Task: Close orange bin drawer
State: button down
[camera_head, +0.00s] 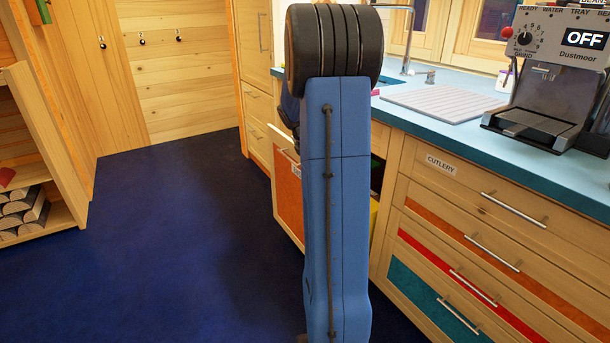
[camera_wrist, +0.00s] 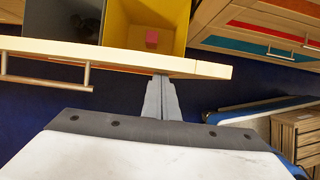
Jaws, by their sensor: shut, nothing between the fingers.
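The orange bin drawer (camera_head: 288,200) stands pulled out from the counter, left of and partly behind my arm in the head view. In the wrist view the wooden top edge of its front (camera_wrist: 110,54) runs across the picture, with a metal bar handle (camera_wrist: 46,83) at left. Inside are a grey bin (camera_wrist: 48,14) and a yellow bin (camera_wrist: 117,25), with a small pink-red cube (camera_wrist: 151,39) in the yellow one. My gripper (camera_wrist: 160,80) is shut and empty, its fingertips at the outer side of the drawer front. Whether they touch it is unclear. The head view hides my gripper behind my arm.
Right of the opening are shut drawers: cutlery (camera_head: 465,188), orange-striped (camera_head: 480,238), red (camera_head: 450,272) and teal (camera_head: 430,305), with protruding handles. A coffee machine (camera_head: 555,85) stands on the blue counter. The dark blue floor (camera_head: 180,240) is clear left of the drawer. Log shelves (camera_head: 40,150) stand far left.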

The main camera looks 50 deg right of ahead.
jog(key=s+d, duration=0.2)
jog(key=d, duration=0.6)
jog(key=s+d, duration=0.2)
jog(key=d, duration=0.6)
jog(key=shift+s+d, duration=0.3)
jog(key=shift+s, duration=0.05)
jog(key=shift+a, duration=0.1)
